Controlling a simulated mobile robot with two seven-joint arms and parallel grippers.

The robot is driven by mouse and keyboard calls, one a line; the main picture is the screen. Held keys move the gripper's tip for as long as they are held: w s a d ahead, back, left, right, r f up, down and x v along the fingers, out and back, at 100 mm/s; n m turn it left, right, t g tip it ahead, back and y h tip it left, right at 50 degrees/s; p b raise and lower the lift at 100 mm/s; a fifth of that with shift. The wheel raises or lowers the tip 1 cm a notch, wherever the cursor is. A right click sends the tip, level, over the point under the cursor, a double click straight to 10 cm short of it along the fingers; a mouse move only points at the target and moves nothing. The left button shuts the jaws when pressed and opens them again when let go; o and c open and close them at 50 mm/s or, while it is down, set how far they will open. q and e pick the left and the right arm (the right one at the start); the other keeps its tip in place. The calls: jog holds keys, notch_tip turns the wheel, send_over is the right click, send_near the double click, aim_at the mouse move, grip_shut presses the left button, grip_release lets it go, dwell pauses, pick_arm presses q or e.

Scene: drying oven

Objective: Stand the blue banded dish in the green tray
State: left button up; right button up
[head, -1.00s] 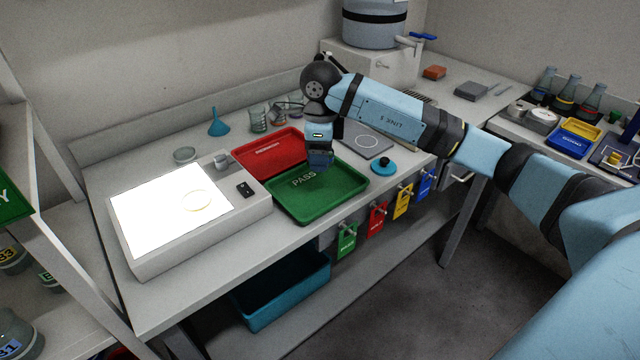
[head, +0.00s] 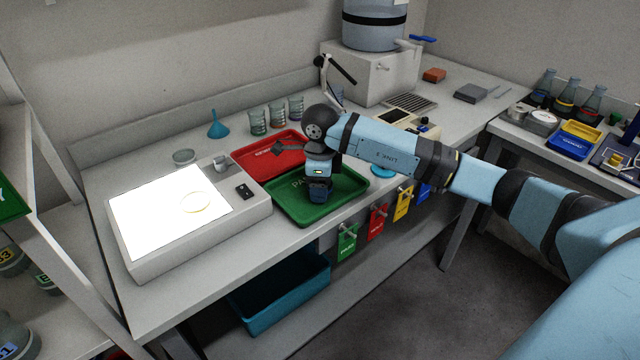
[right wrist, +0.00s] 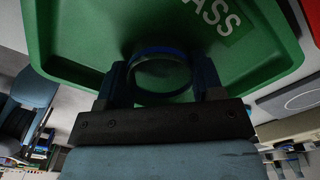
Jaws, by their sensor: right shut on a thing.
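The blue banded dish (right wrist: 160,75) is clear with a blue rim and shows in the right wrist view between my right gripper's fingers. My right gripper (head: 319,194) is shut on it, pointing down over the green tray. In the head view the gripper hides the dish. The green tray (head: 285,211) lies on the bench and has a PASS label; its floor also fills much of the right wrist view (right wrist: 90,40). I cannot tell whether the dish touches the tray floor. My left gripper is not in view.
A red tray (head: 250,162) lies behind the green one. A lit white panel (head: 160,210) with a yellow-ringed dish (head: 196,202) stands at left. Several beakers (head: 277,114) stand at the back. Coloured tags (head: 376,218) hang along the front edge, and a teal bin (head: 280,295) sits below.

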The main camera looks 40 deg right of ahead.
jog(key=o, duration=0.9)
jog(key=shift+r, duration=0.25)
pick_arm(q)
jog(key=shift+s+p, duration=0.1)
jog(key=shift+p, duration=0.55)
pick_arm(e)
notch_tip(320, 180, up, 12)
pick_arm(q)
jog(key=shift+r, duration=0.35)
pick_arm(e)
jog(key=shift+f, duration=0.15)
